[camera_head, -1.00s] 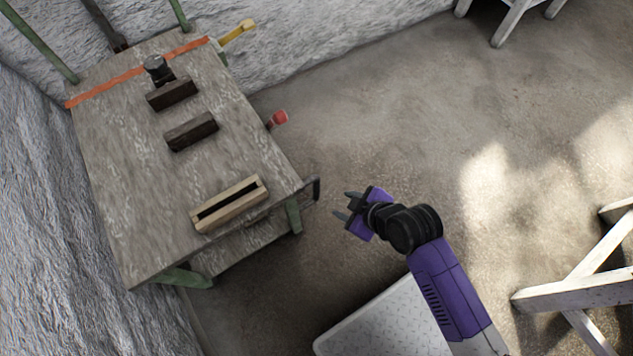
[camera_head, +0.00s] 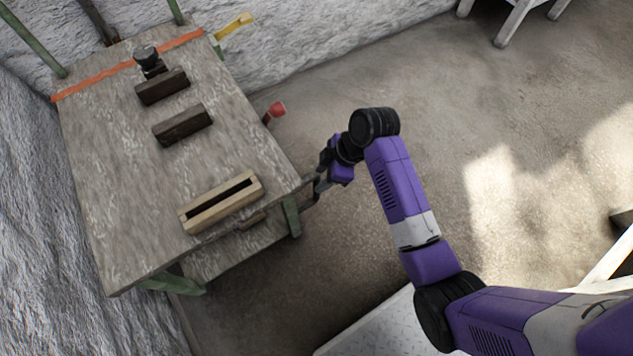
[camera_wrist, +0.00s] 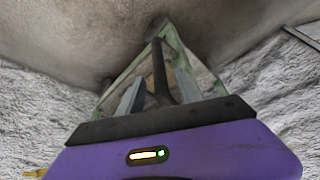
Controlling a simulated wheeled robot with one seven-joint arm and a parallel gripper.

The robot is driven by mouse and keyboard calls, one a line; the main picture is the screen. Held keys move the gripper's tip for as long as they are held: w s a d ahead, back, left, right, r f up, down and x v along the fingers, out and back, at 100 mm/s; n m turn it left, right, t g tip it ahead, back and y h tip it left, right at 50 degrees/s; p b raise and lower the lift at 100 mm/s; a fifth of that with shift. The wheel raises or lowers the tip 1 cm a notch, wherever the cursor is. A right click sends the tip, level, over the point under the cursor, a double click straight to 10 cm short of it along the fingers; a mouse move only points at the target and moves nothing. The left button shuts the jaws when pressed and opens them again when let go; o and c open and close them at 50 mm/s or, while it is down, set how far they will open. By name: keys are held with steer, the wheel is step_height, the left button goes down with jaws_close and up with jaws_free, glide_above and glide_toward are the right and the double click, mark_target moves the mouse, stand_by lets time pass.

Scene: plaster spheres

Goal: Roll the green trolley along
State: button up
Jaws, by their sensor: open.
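The green trolley has a worn grey wooden top (camera_head: 110,150) with an orange band across its far end, and green legs (camera_head: 292,216). It stands at the left in the head view. A dark handle bar sticks out at its near right corner; it also shows in the wrist view (camera_wrist: 160,65). My purple gripper (camera_head: 317,188) is at this handle. In the wrist view my gripper (camera_wrist: 158,92) is open, with the dark bar between or just beyond its fingers. I cannot tell whether they touch. Green frame struts show behind.
On the top lie two dark blocks (camera_head: 163,86) (camera_head: 182,126), a dark round-headed piece (camera_head: 146,56) and a slotted wooden block (camera_head: 221,203). Rough plaster walls (camera_head: 330,35) stand left and behind. A red item (camera_head: 273,112) sits by the trolley's right side. Open floor (camera_head: 430,130) lies right.

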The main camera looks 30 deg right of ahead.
mark_target(317, 183)
steer(key=shift+b+x, duration=0.45)
steer(key=shift+x, duration=1.55)
jaws_close()
